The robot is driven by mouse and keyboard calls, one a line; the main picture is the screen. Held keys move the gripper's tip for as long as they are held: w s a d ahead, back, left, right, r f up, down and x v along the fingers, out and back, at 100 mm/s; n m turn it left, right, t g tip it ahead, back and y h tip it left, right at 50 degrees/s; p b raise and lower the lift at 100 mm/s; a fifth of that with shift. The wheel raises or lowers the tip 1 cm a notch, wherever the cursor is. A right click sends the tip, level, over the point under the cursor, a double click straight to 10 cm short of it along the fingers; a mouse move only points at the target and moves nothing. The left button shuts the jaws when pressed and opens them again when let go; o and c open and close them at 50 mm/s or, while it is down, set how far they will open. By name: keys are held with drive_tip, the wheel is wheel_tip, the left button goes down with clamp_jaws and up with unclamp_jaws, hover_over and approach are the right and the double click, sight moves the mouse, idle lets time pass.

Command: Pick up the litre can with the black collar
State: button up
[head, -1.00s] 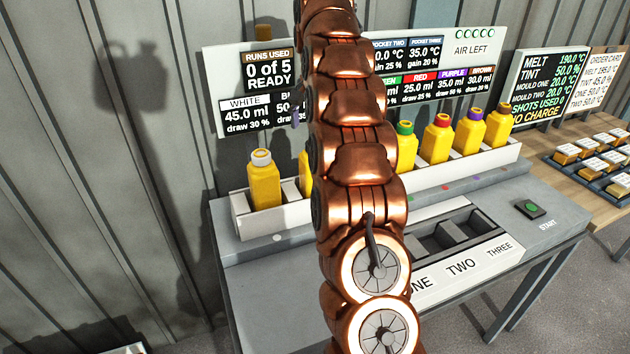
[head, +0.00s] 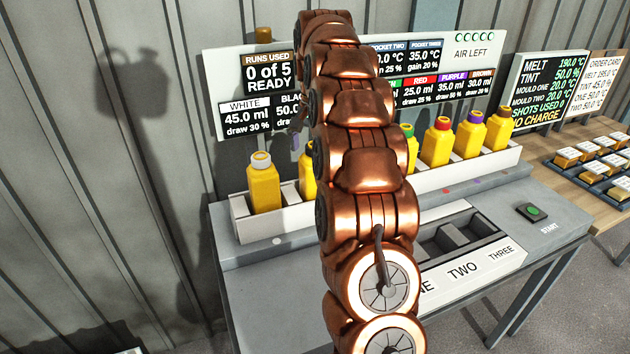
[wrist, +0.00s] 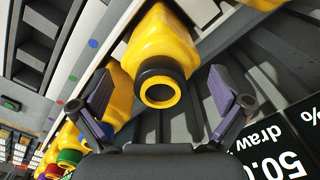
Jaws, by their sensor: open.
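The yellow litre can with the black collar (wrist: 158,40) lies centrally in the wrist view, its dark ringed mouth facing the camera. My gripper (wrist: 160,80) is open, one finger on each side of this can's neck area; I see no clear contact. My gripper is mostly hidden there behind the arm.
The white rack (head: 455,183) holds several other yellow cans, including a white-collared can (head: 263,185) and a red-collared can (head: 437,145). Another yellow can (wrist: 118,95) is close behind the left finger. A display board (head: 240,125) stands behind the rack.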

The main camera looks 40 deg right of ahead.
drive_tip(key=shift+f, duration=1)
drive_tip(key=c, duration=1.2)
